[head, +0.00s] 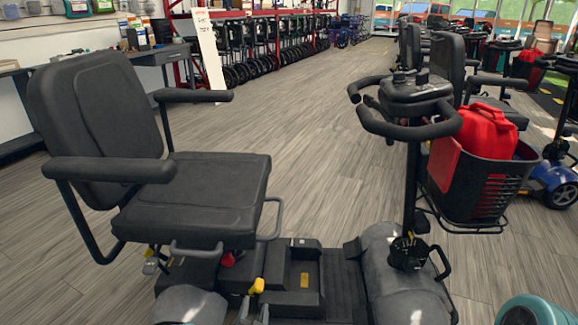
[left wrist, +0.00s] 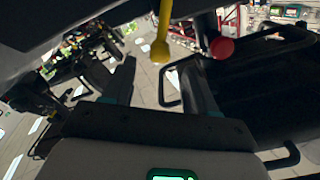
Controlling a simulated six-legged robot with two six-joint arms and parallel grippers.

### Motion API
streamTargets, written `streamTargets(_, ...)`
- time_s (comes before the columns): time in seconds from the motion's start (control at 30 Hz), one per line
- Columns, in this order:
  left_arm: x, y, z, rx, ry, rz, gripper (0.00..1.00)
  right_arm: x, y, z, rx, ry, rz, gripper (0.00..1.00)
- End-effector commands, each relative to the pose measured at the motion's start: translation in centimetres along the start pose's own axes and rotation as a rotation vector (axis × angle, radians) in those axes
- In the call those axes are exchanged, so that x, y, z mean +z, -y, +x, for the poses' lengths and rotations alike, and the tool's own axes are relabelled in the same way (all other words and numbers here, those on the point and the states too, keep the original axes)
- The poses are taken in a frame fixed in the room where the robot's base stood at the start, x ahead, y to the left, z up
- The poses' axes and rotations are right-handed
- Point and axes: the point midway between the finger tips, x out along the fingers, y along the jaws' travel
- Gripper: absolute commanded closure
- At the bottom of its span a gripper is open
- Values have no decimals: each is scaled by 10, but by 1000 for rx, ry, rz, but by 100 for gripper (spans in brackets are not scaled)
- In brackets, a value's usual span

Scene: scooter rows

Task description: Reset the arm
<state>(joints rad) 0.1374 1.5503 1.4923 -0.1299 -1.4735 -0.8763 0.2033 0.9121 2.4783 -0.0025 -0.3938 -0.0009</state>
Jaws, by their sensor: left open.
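A grey mobility scooter with a black seat (head: 195,190) and a black tiller (head: 412,130) fills the near view. My left gripper (head: 254,311) shows only as two slim fingertips at the bottom edge, just below a yellow lever (head: 257,286) by the seat base. In the left wrist view my left gripper (left wrist: 157,75) is open, its two fingers spread apart with nothing held. The yellow lever (left wrist: 160,48) appears beyond and between the fingertips; I cannot tell whether they touch it. A red knob (left wrist: 221,47) is beside it. My right gripper is not in view.
A black basket (head: 475,185) with a red can (head: 487,130) hangs on the tiller's right. The scooter's seat and armrest (head: 110,169) stand close to my left gripper. Wood-look floor (head: 290,115) is open behind, toward racked wheels (head: 265,62).

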Motion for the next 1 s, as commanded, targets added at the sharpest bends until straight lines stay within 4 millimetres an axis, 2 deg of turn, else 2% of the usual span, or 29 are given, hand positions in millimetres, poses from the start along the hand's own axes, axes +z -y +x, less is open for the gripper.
streamTargets(0.1,-24,14,0,-1,-1,0,43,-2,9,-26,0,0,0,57)
streamTargets(0.13,-22,13,0,0,0,0,43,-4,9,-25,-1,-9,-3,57)
streamTargets(0.17,-29,18,-2,17,18,-15,43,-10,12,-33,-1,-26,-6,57)
streamTargets(0.23,-43,25,-7,65,69,-58,43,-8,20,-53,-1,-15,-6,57)
streamTargets(0.37,-64,36,-23,154,180,-146,43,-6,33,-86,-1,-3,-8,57)
streamTargets(0.47,-86,47,-43,232,291,-229,43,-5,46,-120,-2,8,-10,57)
streamTargets(0.57,-116,62,-72,316,433,-328,43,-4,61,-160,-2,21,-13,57)
streamTargets(0.67,-149,79,-110,393,600,-434,43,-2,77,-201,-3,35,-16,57)
streamTargets(0.77,-184,98,-155,457,775,-534,43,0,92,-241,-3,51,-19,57)
streamTargets(0.9,-241,128,-226,520,1036,-664,43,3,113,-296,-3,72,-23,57)
streamTargets(1.0,-279,148,-275,546,1209,-736,43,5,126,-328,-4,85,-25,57)
